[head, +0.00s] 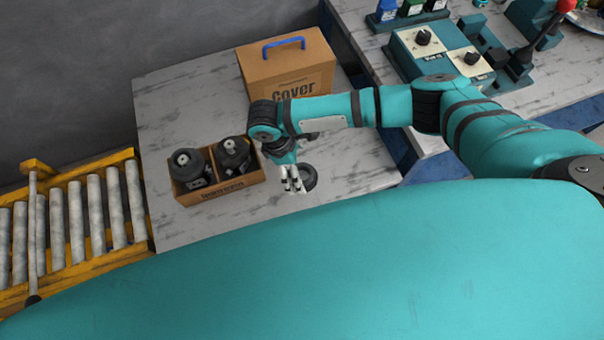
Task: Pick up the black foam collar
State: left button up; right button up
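A black ring (310,177), which looks like the foam collar, is at the front of the marble-topped table, partly hidden by my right gripper. My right gripper (294,186) comes in from the right and points down at the ring's left side. Its pale fingers overlap the ring's left edge in the picture. I cannot tell whether they touch it, or whether they are open or closed around its rim. My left gripper is not in view.
An open cardboard box (220,194) with two black motor-like parts stands left of the gripper. A closed cover box (285,68) with a blue handle stands behind. A roller conveyor (75,220) lies left, a teal fixture (440,55) right. The table's back left is clear.

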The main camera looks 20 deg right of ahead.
aim_at(305, 178)
jog(key=x, duration=0.4)
jog(key=shift+d+f, duration=0.15)
jog(key=shift+f, duration=0.1)
jog(key=c, duration=0.8)
